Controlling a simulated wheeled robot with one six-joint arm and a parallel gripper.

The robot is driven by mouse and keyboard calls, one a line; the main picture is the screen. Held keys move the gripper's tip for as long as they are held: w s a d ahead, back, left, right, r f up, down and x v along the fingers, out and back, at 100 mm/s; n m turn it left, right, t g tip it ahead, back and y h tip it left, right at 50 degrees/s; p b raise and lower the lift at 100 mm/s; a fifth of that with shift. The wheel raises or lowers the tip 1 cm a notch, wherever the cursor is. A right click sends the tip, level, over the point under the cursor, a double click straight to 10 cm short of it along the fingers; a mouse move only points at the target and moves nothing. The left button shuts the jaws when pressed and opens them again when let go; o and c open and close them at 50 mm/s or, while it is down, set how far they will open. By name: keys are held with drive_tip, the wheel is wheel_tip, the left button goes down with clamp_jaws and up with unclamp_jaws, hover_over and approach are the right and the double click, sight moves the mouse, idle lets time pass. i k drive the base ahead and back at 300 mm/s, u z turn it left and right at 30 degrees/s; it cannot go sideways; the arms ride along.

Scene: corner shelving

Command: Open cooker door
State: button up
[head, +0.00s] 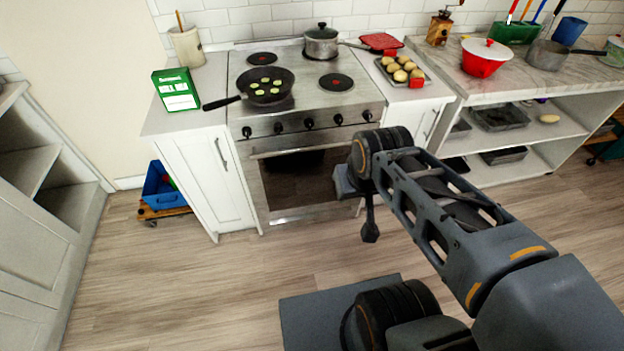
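The cooker (240,112) is a steel stove between white cabinets. Its door (300,190) is on the front, with a dark glass pane, and looks shut. A long horizontal handle (290,153) runs along the door's top, below a row of black knobs. My arm reaches in from the lower right, and its end covers the right part of the door and handle. My gripper (370,232) hangs in front of the door's right side, below handle height in the picture. It appears apart from the handle. Its fingers are too small and dark to read.
A frying pan (266,88) with green slices and a lidded pot (321,44) stand on the hob. The pan's handle sticks out left. A blue crate (163,192) sits left of the cabinet. The wooden floor (190,290) before the cooker is clear.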

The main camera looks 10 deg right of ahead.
sight(287, 174)
drive_tip(key=u, duration=1.7)
drive_tip(key=i, duration=0.75)
drive_tip(key=z, duration=1.45)
